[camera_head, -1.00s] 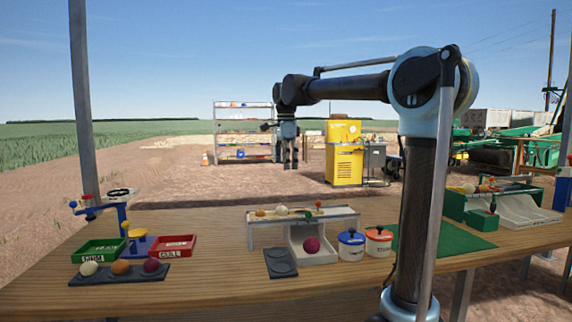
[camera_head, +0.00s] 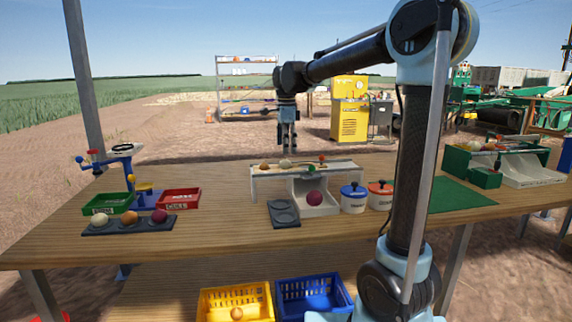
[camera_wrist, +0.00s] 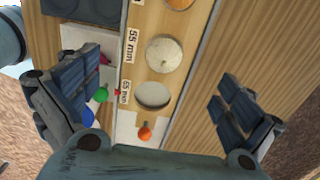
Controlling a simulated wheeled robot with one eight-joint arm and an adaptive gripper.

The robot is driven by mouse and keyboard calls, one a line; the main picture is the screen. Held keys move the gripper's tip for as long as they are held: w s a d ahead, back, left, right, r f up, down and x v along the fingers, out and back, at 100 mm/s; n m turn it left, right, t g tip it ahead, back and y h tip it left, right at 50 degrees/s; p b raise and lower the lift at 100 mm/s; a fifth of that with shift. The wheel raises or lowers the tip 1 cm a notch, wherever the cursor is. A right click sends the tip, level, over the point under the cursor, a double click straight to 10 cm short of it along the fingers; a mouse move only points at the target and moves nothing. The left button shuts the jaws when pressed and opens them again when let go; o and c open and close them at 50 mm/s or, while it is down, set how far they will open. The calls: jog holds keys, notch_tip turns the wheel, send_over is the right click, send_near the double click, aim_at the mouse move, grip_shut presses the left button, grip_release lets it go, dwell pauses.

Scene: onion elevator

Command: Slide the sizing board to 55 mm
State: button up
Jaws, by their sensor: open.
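The sizing board (camera_head: 275,171) is a long pale raised rack with round holes, on the middle of the wooden table. In the wrist view the board (camera_wrist: 139,105) runs beneath my gripper, with labels reading 55 mm (camera_wrist: 132,46) and 65 mm (camera_wrist: 125,92). A white onion (camera_wrist: 164,55) sits by the 55 mm label; the hole (camera_wrist: 152,95) by the 65 mm label looks empty. An orange knob (camera_wrist: 145,132) and a green knob (camera_wrist: 101,95) show near it. My gripper (camera_wrist: 158,105) is open and empty above the board, its fingers on either side, apart from it.
A white tray with a red onion (camera_head: 314,198) sits below the board. Two lidded pots (camera_head: 353,203) stand right of it. Green (camera_head: 108,211) and red bins (camera_head: 180,206) are at left, and a green sorter (camera_head: 481,170) at right. Yellow (camera_head: 211,305) and blue baskets (camera_head: 293,289) are below the table.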

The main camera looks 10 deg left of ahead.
aim_at(286, 159)
jog(key=shift+f, duration=2.95)
jog(key=shift+c, duration=0.2)
jog(key=shift+s, duration=0.1)
jog(key=c, duration=1.4)
jog(key=shift+o, duration=0.2)
jog(key=shift+o, duration=0.4)
jog(key=shift+s, duration=0.1)
jog(key=o, duration=1.3)
jog(key=shift+f, duration=0.1)
jog(key=shift+r, duration=0.2)
